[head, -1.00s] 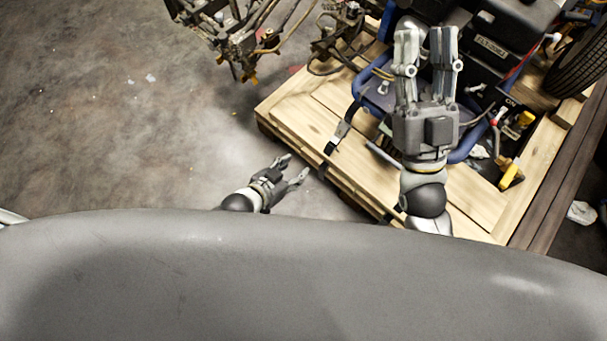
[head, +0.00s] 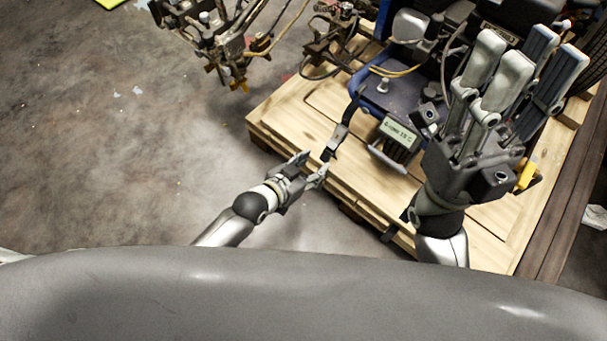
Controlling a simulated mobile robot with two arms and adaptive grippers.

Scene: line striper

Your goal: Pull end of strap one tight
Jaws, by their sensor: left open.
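A dark strap (head: 352,104) runs down from the blue frame of the machine to a metal buckle (head: 339,135) near the left edge of the wooden pallet. A short dark strap end (head: 328,154) shows just below the buckle. My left gripper (head: 313,166) is open beside the pallet edge, its fingertips close to this strap end. I cannot tell whether they touch it. My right gripper (head: 527,62) is raised over the pallet's right part, open and with nothing seen between its fingers. It hides part of the machine.
The blue-framed machine (head: 375,95) stands on the pallet (head: 285,120). A small box with a lit display (head: 399,132) is beside my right gripper. Wires and metal parts (head: 215,45) stand at the upper left. The grey floor (head: 110,150) at left is clear.

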